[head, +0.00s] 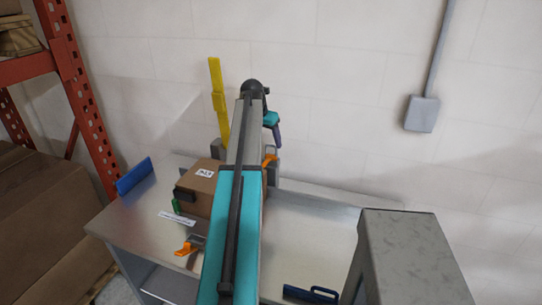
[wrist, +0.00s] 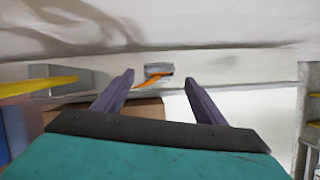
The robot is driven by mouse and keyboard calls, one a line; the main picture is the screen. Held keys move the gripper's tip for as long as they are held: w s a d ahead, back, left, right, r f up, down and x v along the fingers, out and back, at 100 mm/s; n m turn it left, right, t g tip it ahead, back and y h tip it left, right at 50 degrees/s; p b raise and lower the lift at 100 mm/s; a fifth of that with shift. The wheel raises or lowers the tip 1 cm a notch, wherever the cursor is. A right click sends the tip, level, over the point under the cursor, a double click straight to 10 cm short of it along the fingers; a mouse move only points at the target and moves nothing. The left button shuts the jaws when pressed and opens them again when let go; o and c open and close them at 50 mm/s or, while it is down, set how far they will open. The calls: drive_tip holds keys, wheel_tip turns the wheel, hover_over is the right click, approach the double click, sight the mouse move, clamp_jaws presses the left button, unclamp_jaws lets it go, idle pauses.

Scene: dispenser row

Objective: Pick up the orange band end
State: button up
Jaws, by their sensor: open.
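The orange band end (wrist: 148,82) sticks out of a grey dispenser slot (wrist: 158,69) in the wrist view. It slants down to the left and shows between my two fingertips. In the head view a short orange piece of band (head: 269,160) shows at the back of the bench, just right of my arm. My gripper (wrist: 160,79) is open, with its purple fingers apart on either side of the band in the picture. No finger visibly touches the band. In the head view my gripper (head: 278,140) is above the band, partly hidden behind my arm.
A yellow band (head: 217,100) stands tall left of my arm. A cardboard box (head: 197,187) with a label sits on the metal bench (head: 310,235). Another orange piece (head: 187,248) and a blue-handled item (head: 312,294) lie nearer the front. The bench's right side is mostly clear.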

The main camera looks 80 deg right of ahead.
sight(271, 155)
drive_tip(key=shift+x, duration=1)
drive_tip(key=shift+p+x, duration=1.25)
drive_tip(key=shift+x, duration=1.3)
drive_tip(key=c, duration=1.1)
drive_tip(key=shift+r, duration=0.15)
drive_tip(key=shift+r+b, duration=0.9)
drive_tip(key=shift+r, duration=0.65)
drive_tip(key=w+a+b, duration=0.1)
drive_tip(key=w+a, duration=0.1)
drive_tip(key=a, duration=0.3)
drive_tip(key=w+a+r+b, duration=0.1)
drive_tip(key=w+a, duration=0.1)
drive_tip(key=a, duration=0.2)
drive_tip(key=w+a+b, duration=0.1)
drive_tip(key=w+a, duration=0.1)
drive_tip(key=a, duration=0.3)
drive_tip(key=shift+w+a+r+b, duration=0.15)
drive_tip(key=shift+a+r+b, duration=0.15)
drive_tip(key=shift+a+b, duration=0.1)
drive_tip(key=shift+d, duration=0.1)
